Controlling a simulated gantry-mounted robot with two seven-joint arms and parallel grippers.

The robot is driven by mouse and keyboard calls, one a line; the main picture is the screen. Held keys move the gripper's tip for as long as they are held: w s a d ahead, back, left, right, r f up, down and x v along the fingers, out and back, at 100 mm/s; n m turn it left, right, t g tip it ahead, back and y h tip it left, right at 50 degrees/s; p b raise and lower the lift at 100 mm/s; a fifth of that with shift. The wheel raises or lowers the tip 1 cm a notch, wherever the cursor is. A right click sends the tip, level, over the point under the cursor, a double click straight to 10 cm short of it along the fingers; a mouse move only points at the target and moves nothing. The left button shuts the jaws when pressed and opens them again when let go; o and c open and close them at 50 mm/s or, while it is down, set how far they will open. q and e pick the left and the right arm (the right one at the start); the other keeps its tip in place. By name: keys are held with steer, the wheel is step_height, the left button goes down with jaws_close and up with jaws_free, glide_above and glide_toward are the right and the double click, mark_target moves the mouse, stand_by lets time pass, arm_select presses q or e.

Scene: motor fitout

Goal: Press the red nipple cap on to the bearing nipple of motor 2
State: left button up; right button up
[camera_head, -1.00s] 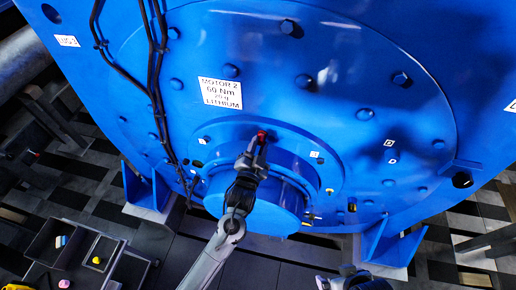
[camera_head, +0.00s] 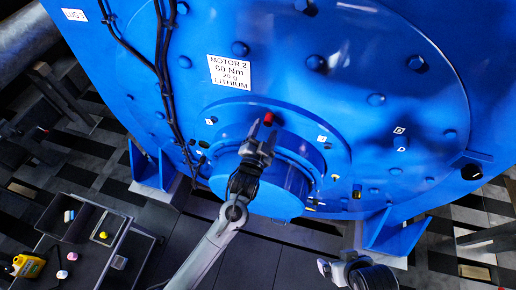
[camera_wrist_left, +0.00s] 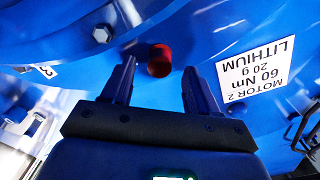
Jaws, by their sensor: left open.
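The red nipple cap (camera_head: 268,118) sits on the upper rim of the blue bearing housing (camera_head: 225,127) of motor 2. It also shows in the left wrist view (camera_wrist_left: 159,61). The nipple itself is hidden under or behind the cap. My left gripper (camera_head: 261,143) is just below the cap in the head view. In the left wrist view, its open fingers stand either side of the cap, with clear gaps; it holds nothing. Part of my right arm shows at the bottom right of the head view; its jaws cannot be made out.
A white label (camera_head: 229,72) reads MOTOR 2. Black cables (camera_head: 164,70) run down the motor's left side. Small fittings (camera_head: 310,203) sit low on the housing's right.

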arm_select(q)
steer(key=b+v, duration=0.1)
steer(key=v, duration=0.6)
steer(key=shift+s, duration=0.3)
steer(key=shift+s+a+b, duration=0.15)
steer(key=shift+s+b, duration=0.15)
steer(key=shift+s, duration=0.2)
steer(key=s+a+f+n+g+y+p, duration=0.35)
steer(key=s+a+f+p, duration=0.2)
steer(key=s+a, duration=0.55)
steer(key=s+a+n+g, duration=0.2)
steer(key=s+a+g, duration=0.2)
steer(key=s, duration=0.4)
steer(key=s+a+n+g, duration=0.2)
steer(key=s+a+g, duration=0.2)
steer(key=s+g, duration=0.2)
steer(key=shift+s+a+n+y, duration=0.35)
steer(key=shift+s+y, duration=0.1)
steer(key=shift+s, duration=0.75)
steer(key=shift+r, duration=0.1)
